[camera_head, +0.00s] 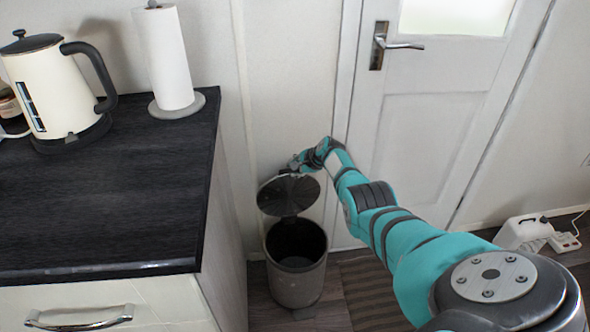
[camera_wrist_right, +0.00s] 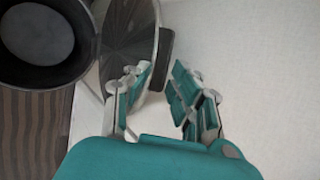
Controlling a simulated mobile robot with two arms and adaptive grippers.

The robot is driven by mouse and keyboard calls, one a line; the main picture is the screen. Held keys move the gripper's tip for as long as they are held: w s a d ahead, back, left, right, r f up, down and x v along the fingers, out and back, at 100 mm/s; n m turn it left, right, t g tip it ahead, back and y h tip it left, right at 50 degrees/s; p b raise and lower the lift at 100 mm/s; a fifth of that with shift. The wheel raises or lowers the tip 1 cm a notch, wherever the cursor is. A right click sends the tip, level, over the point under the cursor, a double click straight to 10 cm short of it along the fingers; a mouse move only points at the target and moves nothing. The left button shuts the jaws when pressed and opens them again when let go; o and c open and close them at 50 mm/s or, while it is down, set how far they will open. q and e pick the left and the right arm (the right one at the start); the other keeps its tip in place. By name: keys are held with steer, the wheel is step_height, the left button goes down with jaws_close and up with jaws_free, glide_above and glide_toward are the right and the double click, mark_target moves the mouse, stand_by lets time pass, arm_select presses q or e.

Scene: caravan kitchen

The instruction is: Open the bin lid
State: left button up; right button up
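The bin (camera_head: 297,266) is a grey cylinder on the floor beside the counter's end. Its dark round lid (camera_head: 289,195) stands raised, tilted up at the back, and the dark inside of the bin shows. The right wrist view shows the open bin (camera_wrist_right: 42,35) at upper left and the lid (camera_wrist_right: 127,35) beside it, with a dark tab (camera_wrist_right: 167,46) at its edge. My right gripper (camera_head: 296,166) is at the lid's top edge. Its teal fingers (camera_wrist_right: 158,80) are apart, near the tab; contact is unclear. My left gripper is not in view.
The dark counter (camera_head: 110,195) at left holds a kettle (camera_head: 56,88) and a paper towel roll (camera_head: 166,60). A white door (camera_head: 415,130) with a handle stands behind my right arm. A striped mat (camera_head: 372,292) lies right of the bin.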

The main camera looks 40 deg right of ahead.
steer(key=shift+a, duration=0.15)
steer(key=v, duration=1.2)
steer(key=shift+f, duration=0.1)
stand_by(0.6)
